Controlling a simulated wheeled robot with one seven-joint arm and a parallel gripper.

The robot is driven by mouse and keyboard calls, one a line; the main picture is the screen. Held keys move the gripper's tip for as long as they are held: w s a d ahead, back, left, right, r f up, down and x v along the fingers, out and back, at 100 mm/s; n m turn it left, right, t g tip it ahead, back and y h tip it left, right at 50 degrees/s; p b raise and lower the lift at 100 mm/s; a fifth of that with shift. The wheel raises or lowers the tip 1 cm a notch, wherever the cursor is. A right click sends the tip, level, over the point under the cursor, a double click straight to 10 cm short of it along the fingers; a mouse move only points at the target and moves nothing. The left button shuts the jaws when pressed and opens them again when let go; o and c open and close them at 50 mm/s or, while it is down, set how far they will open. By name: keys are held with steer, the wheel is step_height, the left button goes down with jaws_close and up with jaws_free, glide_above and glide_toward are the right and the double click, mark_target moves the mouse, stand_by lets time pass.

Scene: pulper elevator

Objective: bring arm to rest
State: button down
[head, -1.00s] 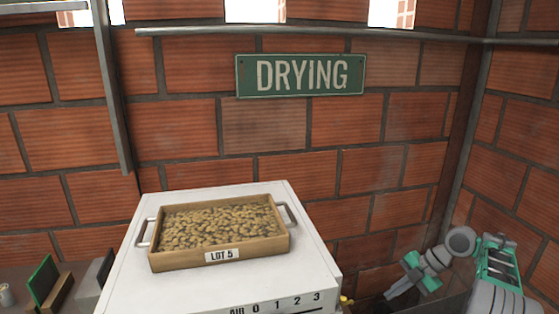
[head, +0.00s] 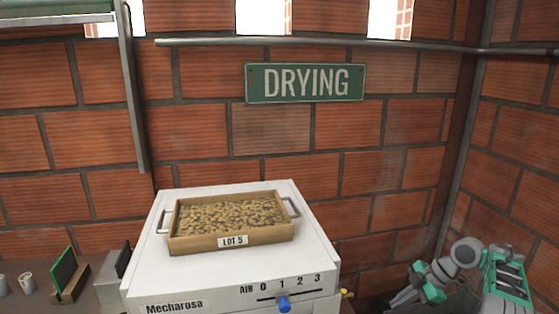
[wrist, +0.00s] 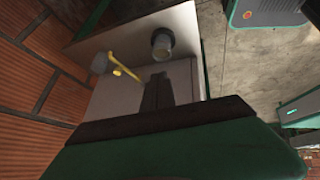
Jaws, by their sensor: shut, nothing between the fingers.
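My arm (head: 440,272) is folded at the lower right of the head view, beside the brick wall and right of the white dryer (head: 145,270). The arm's lower end is dark there and hard to make out. In the wrist view my gripper (wrist: 158,82) shows as two dark fingers close together, shut and empty. Beyond them is a pale box-like body with a yellow lever (wrist: 122,68) and a grey round fitting (wrist: 162,42). I cannot tell whether the fingers touch it.
A wooden tray (head: 190,247) labelled LOT 5, full of beans, rests on the dryer top. A blue slider knob (head: 284,303) sits on its AIR scale. A green board (head: 63,270) and cups stand on the left counter. Concrete floor (wrist: 252,62) shows in the wrist view.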

steer(key=s+f+m+g, duration=0.1)
steer(key=s+f+m, duration=0.4)
steer(key=f+m, duration=0.85)
steer(key=s+a+r+m+g+h, duration=0.2)
steer(key=s+m+h, duration=0.1)
steer(key=s+m, duration=0.7)
steer(key=s+a+r+h, duration=0.3)
steer(key=s+a+r, duration=0.5)
steer(key=s, duration=0.4)
steer(key=w+a+r+n+t, duration=0.2)
steer(key=a+r+n+t, duration=0.2)
steer(key=a+r, duration=0.5)
step_height(320, 180, up, 4)
steer(key=shift+w+r+n+t+h, duration=0.1)
steer(key=shift+w+n+t+h, duration=0.2)
steer(key=shift+w+n+t, duration=0.1)
